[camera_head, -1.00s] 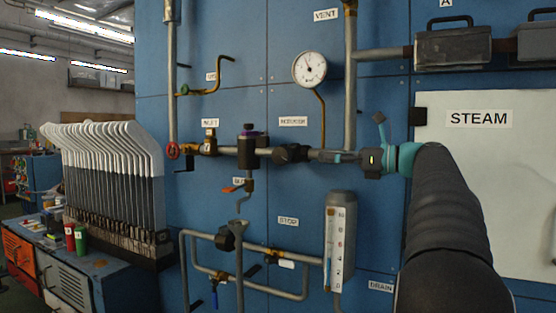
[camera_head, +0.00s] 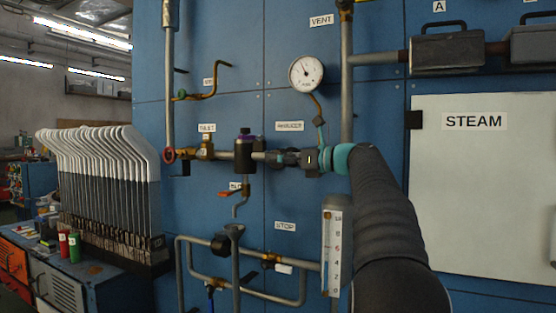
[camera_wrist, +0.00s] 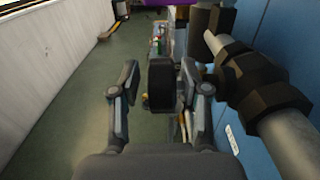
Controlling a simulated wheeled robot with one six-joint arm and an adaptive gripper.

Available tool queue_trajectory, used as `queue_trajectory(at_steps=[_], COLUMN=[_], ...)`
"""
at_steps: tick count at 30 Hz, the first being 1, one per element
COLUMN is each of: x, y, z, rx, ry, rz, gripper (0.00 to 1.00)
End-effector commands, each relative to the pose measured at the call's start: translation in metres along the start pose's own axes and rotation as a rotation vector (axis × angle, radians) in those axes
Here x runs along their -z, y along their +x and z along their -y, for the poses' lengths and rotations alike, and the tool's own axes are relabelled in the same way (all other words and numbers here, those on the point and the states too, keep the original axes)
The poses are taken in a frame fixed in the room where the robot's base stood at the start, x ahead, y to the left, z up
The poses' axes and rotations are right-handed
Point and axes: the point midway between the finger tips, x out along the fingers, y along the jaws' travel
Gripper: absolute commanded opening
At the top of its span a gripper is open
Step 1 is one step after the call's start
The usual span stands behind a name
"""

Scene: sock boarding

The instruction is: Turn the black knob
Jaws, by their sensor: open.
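The black knob (camera_head: 276,157) is on the horizontal pipe of the blue panel, below the small label under the gauge. My gripper (camera_head: 290,158) is just right of it in the head view and hides part of it. In the wrist view, the black knob (camera_wrist: 160,84) shows as a dark ribbed block between the two fingers of my gripper (camera_wrist: 160,72). The fingers are open, with a gap visible on each side of it. I cannot tell how deep between the fingers it sits.
The pipe with black fittings (camera_wrist: 258,85) runs close along the right finger. A black cylinder with a purple top (camera_head: 243,155) stands left of the knob. A gauge (camera_head: 306,73) is above and a level scale (camera_head: 334,250) below. Open floor (camera_wrist: 70,110) lies left.

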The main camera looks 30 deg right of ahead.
Motion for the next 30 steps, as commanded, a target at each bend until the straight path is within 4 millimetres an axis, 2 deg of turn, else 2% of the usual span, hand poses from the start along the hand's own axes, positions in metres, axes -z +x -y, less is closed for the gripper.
queue_trajectory(at_steps=[8,10,14,30], x=[0.0002,0.0002,0.0002,-0.0071], y=[0.0017,0.0016,0.0015,0.0018], z=[0.0002,0.0002,0.0002,0.0002], rx=[0.0,0.0,0.0,0.0], ry=[0.001,0.001,0.001,0.004], rz=[0.0,0.0,0.0,-0.065], gripper=[0.46,0.33,0.01,0.0])
